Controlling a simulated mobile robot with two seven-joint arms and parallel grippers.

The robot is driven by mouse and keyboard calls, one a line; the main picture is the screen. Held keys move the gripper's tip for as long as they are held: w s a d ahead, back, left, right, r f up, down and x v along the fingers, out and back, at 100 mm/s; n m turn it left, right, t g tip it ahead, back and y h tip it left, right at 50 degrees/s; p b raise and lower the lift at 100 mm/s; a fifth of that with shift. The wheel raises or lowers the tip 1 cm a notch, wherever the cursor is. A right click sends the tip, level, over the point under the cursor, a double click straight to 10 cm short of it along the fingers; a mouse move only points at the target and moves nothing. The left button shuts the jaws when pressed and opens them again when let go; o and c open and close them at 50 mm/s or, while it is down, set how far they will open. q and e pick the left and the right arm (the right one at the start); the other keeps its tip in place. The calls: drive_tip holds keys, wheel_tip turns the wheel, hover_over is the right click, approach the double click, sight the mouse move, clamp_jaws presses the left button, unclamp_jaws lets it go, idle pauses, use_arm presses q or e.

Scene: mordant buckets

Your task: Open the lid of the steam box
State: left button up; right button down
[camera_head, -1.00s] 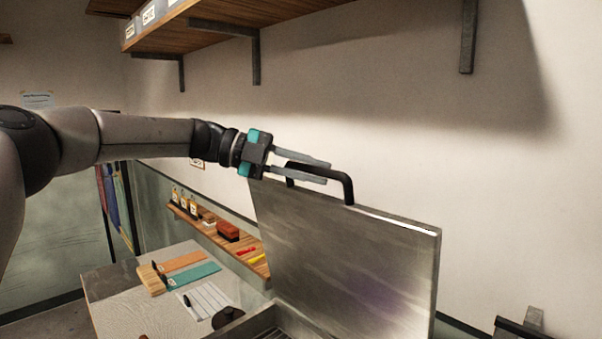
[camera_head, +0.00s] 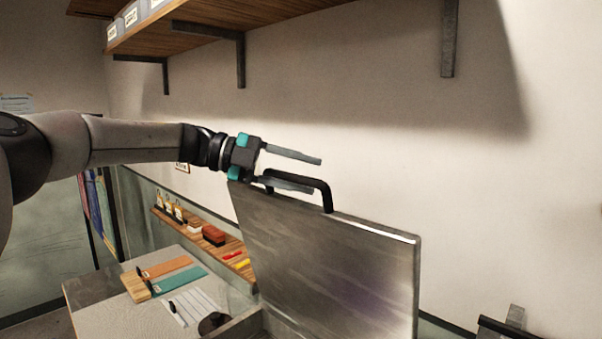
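The metal lid (camera_head: 325,265) of the steam box stands raised, close to upright, with a black bar handle (camera_head: 326,190) on its top edge. Only a small part of the steam box (camera_head: 240,326) shows at the bottom of the view. My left gripper (camera_head: 316,175) is open at the handle, its two fingers spread apart. One finger passes above the handle and the other lies low beside it; I cannot tell whether it touches. The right gripper is not in view.
A table (camera_head: 95,293) with an orange strip, a teal strip and a white sheet stands at the lower left. A narrow wall shelf (camera_head: 240,270) with small items is behind it. A wooden shelf (camera_head: 200,38) on brackets hangs above my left arm.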

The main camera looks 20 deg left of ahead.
use_arm(q)
drive_tip(key=v, duration=1.5)
drive_tip(key=shift+b, duration=0.3)
drive_tip(key=shift+s+a, duration=0.1)
drive_tip(key=shift+a, duration=0.05)
